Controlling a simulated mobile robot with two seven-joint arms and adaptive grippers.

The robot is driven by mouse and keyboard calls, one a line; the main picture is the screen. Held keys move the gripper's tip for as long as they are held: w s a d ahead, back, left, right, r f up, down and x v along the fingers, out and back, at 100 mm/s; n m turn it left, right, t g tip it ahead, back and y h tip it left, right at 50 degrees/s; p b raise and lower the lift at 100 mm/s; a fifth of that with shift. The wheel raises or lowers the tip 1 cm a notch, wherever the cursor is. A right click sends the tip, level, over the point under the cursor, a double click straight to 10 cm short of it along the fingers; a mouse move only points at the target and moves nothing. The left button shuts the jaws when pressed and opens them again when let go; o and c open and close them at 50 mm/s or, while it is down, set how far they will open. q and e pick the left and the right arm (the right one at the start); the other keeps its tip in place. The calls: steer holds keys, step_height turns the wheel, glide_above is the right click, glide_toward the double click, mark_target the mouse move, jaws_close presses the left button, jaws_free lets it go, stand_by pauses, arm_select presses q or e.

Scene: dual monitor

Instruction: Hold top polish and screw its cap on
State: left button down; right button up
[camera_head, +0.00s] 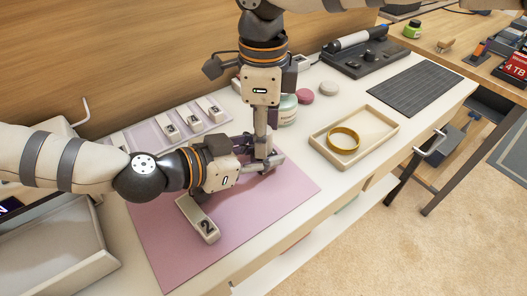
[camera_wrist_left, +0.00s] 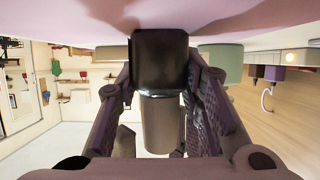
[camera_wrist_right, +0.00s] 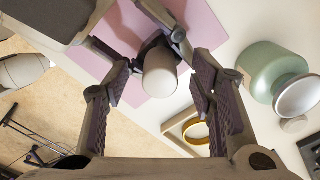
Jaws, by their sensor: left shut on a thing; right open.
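The polish bottle has a dark, squarish body (camera_wrist_left: 160,58) at the pink mat in the left wrist view, which looks upside down. A pale grey-brown cylindrical cap (camera_wrist_left: 160,122) sits in line with it; I cannot tell how tightly it is seated. The cap's pale end shows in the right wrist view (camera_wrist_right: 160,78). My left gripper (camera_head: 268,165) reaches in from the left, shut on the bottle low over the mat. My right gripper (camera_head: 262,152) points down from above, open, its fingers on both sides of the cap without closing on it. The grippers mostly hide the bottle in the head view.
Several numbered blocks stand in a tray (camera_head: 150,138) behind. A green jar (camera_wrist_right: 268,72) stands close to my right gripper. A beige tray (camera_head: 318,140) holds a gold ring (camera_head: 343,141).

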steer(key=shift+f, duration=0.15)
jaws_close()
steer(key=shift+c, duration=0.3)
jaws_free()
step_height(320, 180, up, 12)
stand_by(0.4)
